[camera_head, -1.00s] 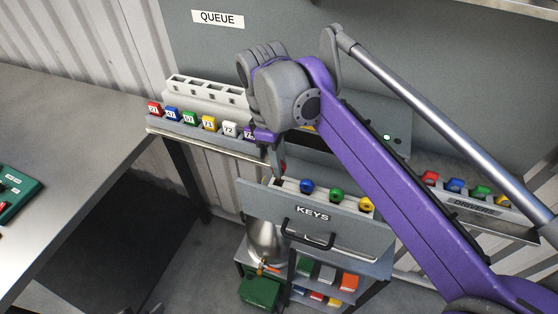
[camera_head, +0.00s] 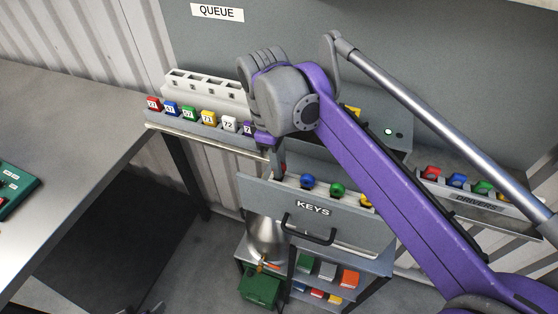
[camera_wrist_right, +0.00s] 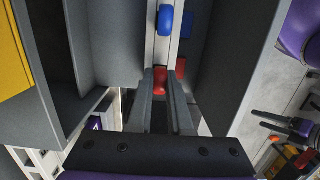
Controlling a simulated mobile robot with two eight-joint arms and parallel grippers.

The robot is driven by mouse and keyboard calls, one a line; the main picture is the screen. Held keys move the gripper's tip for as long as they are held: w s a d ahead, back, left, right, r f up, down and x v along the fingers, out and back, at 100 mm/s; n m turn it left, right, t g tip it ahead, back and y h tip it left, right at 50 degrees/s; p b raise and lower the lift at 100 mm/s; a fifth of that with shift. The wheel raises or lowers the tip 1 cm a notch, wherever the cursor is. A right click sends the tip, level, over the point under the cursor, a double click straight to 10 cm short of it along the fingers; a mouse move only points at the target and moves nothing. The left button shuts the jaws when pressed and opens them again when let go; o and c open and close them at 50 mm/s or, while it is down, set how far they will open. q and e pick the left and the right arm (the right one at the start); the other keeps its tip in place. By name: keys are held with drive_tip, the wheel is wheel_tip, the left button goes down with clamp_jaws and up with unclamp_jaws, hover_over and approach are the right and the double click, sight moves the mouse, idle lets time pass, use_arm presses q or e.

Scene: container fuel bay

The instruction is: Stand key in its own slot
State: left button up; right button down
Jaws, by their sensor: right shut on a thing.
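My right gripper (camera_head: 277,168) points down at the left end of the open drawer marked KEYS (camera_head: 350,224). In the right wrist view, its fingers (camera_wrist_right: 164,76) are shut on a red key (camera_wrist_right: 161,80), in line with the pale key rack (camera_wrist_right: 164,48). The fingers hide the key's lower part, so I cannot tell whether it is seated in a slot. A blue key (camera_head: 307,181), a green key (camera_head: 337,188) and a yellow key (camera_head: 366,200) stand to the right in the drawer.
A shelf at the left holds numbered coloured blocks (camera_head: 208,117) below a white slotted rack (camera_head: 205,84). A DRIVERS tray (camera_head: 478,198) stands at the right. A cart with bins (camera_head: 325,270) is below the drawer. The drawer walls are close around my fingers.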

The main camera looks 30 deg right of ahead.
drive_tip(key=shift+f, duration=0.3)
drive_tip(key=shift+f, duration=0.35)
drive_tip(key=c, duration=0.8)
unclamp_jaws()
drive_tip(key=shift+o, duration=0.2)
drive_tip(key=r, duration=0.7)
drive_tip(key=w+a+r, duration=0.1)
drive_tip(key=r, duration=0.3)
drive_tip(key=shift+p, duration=0.35)
drive_tip(key=shift+f, duration=0.15)
